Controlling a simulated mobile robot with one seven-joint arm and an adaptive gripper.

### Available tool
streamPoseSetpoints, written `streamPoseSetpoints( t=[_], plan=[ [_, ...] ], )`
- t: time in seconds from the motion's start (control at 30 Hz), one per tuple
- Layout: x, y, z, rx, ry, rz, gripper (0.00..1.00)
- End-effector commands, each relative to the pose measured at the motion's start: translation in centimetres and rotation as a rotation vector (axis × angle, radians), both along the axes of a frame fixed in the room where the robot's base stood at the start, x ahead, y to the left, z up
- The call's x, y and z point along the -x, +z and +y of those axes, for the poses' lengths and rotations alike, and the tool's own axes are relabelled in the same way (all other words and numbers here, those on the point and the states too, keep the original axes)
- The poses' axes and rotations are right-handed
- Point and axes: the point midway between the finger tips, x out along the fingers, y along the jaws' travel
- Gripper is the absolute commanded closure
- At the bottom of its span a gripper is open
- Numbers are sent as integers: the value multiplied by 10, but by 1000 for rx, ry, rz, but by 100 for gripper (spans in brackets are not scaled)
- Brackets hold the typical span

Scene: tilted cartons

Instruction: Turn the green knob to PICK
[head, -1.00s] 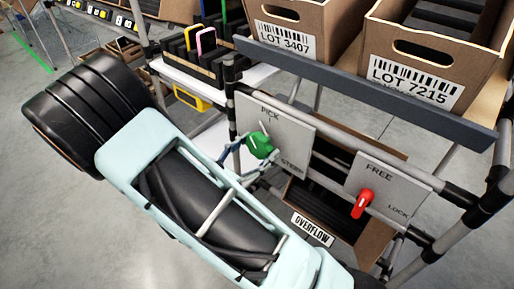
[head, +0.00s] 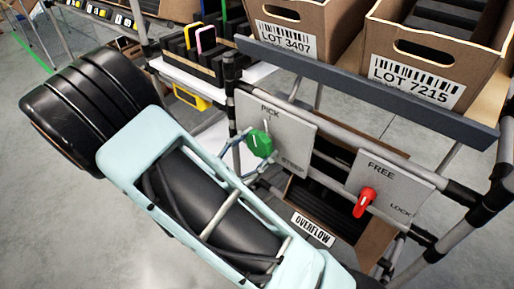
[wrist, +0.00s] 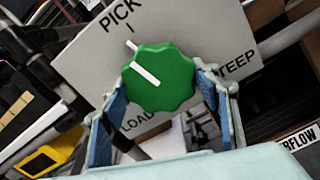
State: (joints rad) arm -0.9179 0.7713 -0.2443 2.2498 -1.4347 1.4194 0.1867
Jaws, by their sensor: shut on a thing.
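The green knob (head: 259,143) sits on a grey panel (head: 287,128) marked PICK at the top and STEEP at the lower right. It also shows in the wrist view (wrist: 168,76), where a LOAD label is partly hidden below it. The knob's white line points up and left, roughly toward the PICK mark; I cannot tell whether it lines up exactly. My gripper (wrist: 160,86) is shut on the knob, with one blue-padded finger on each side of it. In the head view my arm partly hides the fingers.
A second panel (head: 396,188) marked FREE and LOCK, with a red handle (head: 364,203), stands to the right. Cartons labelled LOT 3407 (head: 287,39) and LOT 7215 (head: 417,79) sit above on a shelf. An OVERFLOW carton (head: 313,229) is below.

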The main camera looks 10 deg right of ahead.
Motion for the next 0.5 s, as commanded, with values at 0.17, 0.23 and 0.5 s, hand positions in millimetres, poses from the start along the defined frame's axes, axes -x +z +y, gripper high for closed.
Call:
streamPoseSetpoints(
  t=[0.17,0.23,0.5],
  plan=[
    [0,-1,0,-66,0,-93,68],
    [0,-1,0,-88,0,-123,68],
    [0,0,1,-138,0,-190,68]
  ],
)
